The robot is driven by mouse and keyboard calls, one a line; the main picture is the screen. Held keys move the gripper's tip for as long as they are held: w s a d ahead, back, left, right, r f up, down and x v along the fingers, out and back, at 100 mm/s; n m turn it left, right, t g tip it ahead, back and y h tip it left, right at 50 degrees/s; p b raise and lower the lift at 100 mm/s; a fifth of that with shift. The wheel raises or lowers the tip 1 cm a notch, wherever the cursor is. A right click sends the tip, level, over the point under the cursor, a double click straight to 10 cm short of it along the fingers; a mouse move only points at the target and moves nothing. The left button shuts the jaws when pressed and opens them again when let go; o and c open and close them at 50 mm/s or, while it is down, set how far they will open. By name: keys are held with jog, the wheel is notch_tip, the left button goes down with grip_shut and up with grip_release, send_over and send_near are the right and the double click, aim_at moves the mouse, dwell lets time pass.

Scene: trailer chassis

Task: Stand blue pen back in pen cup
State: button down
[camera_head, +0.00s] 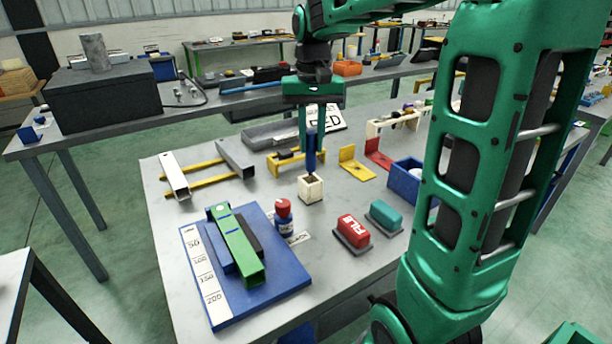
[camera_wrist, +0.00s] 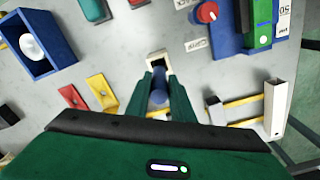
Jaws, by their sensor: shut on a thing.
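My gripper (camera_head: 312,140) is shut on the blue pen (camera_head: 311,152), which hangs upright over the white pen cup (camera_head: 311,189). In the head view the pen's lower end is at the cup's opening; whether the tip is inside is hard to tell. In the wrist view the blue pen (camera_wrist: 159,87) sits between the two green fingers (camera_wrist: 159,90). The square white cup (camera_wrist: 157,60) shows just beyond the fingertips, its lower part hidden by the pen and fingers.
A red-capped blue bottle (camera_head: 284,217) and a blue board with a green bar (camera_head: 238,245) stand near the cup. A red block (camera_head: 353,230), a teal block (camera_head: 384,216), a yellow bracket (camera_head: 355,165) and a blue bin (camera_head: 405,180) lie to the right.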

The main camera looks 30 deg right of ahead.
aim_at(311, 172)
jog(key=shift+f, duration=3.5)
jog(key=c, duration=1.5)
grip_release()
jog(key=shift+f, duration=0.1)
jog(key=shift+c, duration=0.2)
notch_tip(311, 172, up, 12)
jog(key=shift+r, duration=0.1)
jog(key=shift+m, duration=0.5)
jog(key=s+d+f, duration=0.1)
jog(key=s+f, duration=0.3)
jog(key=s, duration=0.4)
jog(key=s+d+f, duration=0.1)
jog(key=s+f, duration=0.4)
jog(key=s, duration=0.4)
jog(key=s+d+f, duration=0.1)
jog(key=s+f, duration=0.4)
jog(key=s, duration=0.4)
jog(key=shift+s+d, duration=0.2)
jog(key=shift+d, duration=0.2)
